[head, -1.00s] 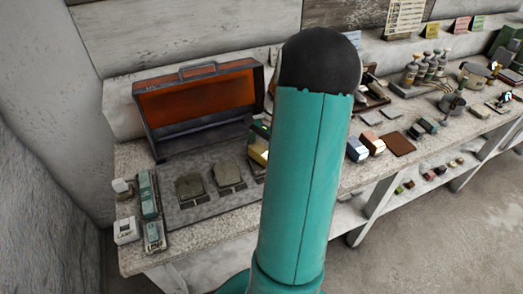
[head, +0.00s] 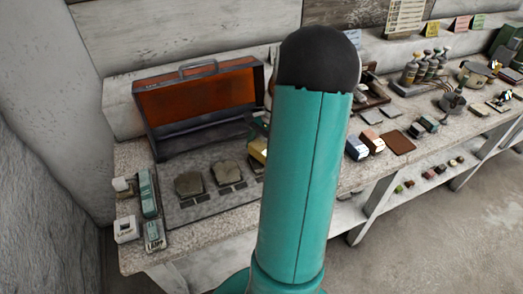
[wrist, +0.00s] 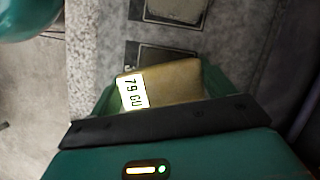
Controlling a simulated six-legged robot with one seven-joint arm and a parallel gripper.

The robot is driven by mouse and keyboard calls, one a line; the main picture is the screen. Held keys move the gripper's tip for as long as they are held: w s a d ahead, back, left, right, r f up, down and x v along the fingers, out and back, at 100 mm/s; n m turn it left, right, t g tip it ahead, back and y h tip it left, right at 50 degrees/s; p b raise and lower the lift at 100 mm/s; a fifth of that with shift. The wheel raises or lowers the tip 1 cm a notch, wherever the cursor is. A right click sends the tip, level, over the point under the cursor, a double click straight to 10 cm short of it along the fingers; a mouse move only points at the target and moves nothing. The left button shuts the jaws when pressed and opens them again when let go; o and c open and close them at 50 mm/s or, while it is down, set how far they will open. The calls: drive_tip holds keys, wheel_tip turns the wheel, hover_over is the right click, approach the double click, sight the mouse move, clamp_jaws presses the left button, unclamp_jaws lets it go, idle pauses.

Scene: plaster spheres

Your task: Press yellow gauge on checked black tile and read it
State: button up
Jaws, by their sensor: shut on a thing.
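The yellow gauge (wrist: 178,82) is between the green fingers of my gripper (wrist: 160,86) in the wrist view. Its lit white display (wrist: 132,91) is turned sideways and appears to read 79 GU. A dark tile (wrist: 165,53) shows just beyond the gauge, partly covered by it. I cannot tell whether the gauge touches it, and no check mark is legible. In the head view, only a yellow part of the gauge (head: 257,151) shows at the left edge of my arm, which hides the rest and most of the gripper.
An open case with an orange lid (head: 195,100) stands behind. Small teal and white devices (head: 149,192) sit at the left. Blocks, a brown mat (head: 398,143) and bottles (head: 425,66) occupy the bench at right.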

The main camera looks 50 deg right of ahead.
drive_tip(key=shift+r, duration=3.1)
drive_tip(key=shift+s, duration=0.1)
